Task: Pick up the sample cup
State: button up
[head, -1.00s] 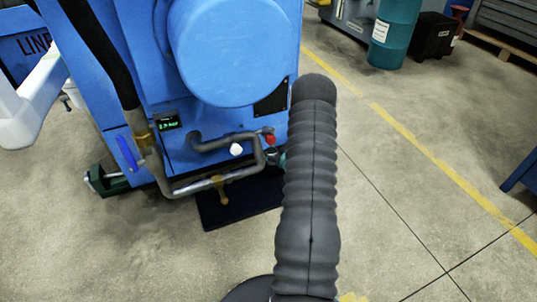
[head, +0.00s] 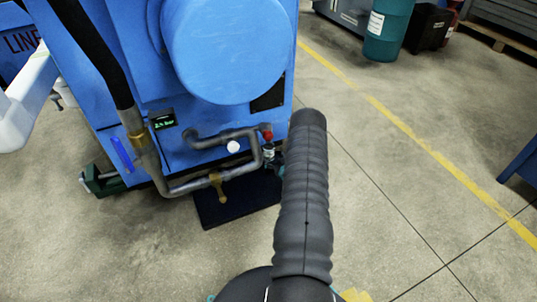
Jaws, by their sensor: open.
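I cannot make out a sample cup for certain. Under the red-handled tap (head: 267,135) on the blue machine (head: 110,60) there is a small pale, cup-like piece (head: 269,150), too small to identify. My arm, in a dark ribbed sleeve, rises up the middle of the head view, and its upper end is beside the tap, on the right. My gripper is hidden behind the sleeve. A small dark part shows at the sleeve's left edge below the tap, and I cannot tell what it is.
A dark mat (head: 225,210) lies below. A teal drum (head: 388,28) stands at the back right.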

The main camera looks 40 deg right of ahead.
aim_at(271, 155)
jog(key=shift+b+x, duration=0.45)
jog(key=shift+x, duration=2.95)
jog(key=shift+d, duration=0.1)
jog(key=c, duration=1.4)
